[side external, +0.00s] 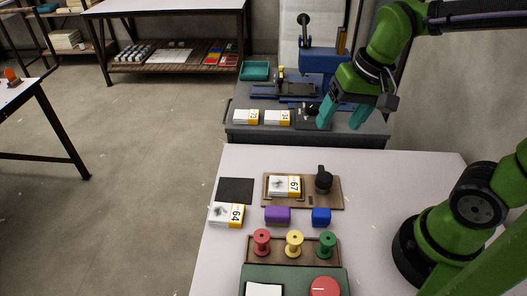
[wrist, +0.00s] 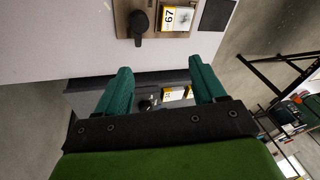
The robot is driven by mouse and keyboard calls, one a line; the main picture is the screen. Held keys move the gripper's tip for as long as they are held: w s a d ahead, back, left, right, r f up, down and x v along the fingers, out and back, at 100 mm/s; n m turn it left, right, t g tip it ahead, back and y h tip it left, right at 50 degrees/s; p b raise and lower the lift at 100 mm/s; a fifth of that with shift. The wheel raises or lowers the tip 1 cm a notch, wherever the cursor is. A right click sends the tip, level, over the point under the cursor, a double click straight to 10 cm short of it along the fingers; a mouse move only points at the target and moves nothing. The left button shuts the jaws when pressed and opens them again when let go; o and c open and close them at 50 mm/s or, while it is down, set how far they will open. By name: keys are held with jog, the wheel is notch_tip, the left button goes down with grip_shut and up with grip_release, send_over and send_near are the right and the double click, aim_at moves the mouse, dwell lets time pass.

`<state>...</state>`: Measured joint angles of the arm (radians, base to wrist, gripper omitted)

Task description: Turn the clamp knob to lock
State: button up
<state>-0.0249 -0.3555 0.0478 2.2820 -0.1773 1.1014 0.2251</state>
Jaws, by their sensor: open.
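The black clamp knob (side external: 323,179) stands at the right end of a brown wooden board (side external: 334,198) on the white table. A card marked 67 (side external: 284,186) lies on the same board, left of the knob. In the wrist view the knob (wrist: 140,22) is at the top, with its handle pointing down the picture, beside the card (wrist: 178,18). My gripper (side external: 342,113) has teal fingers and is beyond the table's far edge, over the grey bench, apart from the knob. In the wrist view my gripper (wrist: 160,88) is open, with nothing held between its fingers.
A black square mat (side external: 235,191) and a card marked 64 (side external: 226,214) lie left of the board. Purple (side external: 278,215) and blue (side external: 321,216) blocks sit in front, then a rack of coloured spools (side external: 294,244). The grey bench (side external: 300,134) carries more cards and a blue machine (side external: 325,62).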

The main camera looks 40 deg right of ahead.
aim_at(325, 177)
jog(key=f+m+g, duration=0.1)
jog(key=f, duration=0.4)
jog(key=f+m+g, duration=0.1)
jog(key=f+m, duration=0.1)
jog(key=f, duration=0.4)
jog(key=w+f+m+g+h, duration=0.1)
jog(key=f+m, duration=0.1)
jog(key=f, duration=0.4)
jog(key=shift+d+f, duration=0.1)
jog(key=shift+d, duration=0.05)
jog(key=shift+w, duration=0.1)
jog(key=c, duration=1.1)
jog(key=shift+o, duration=0.2)
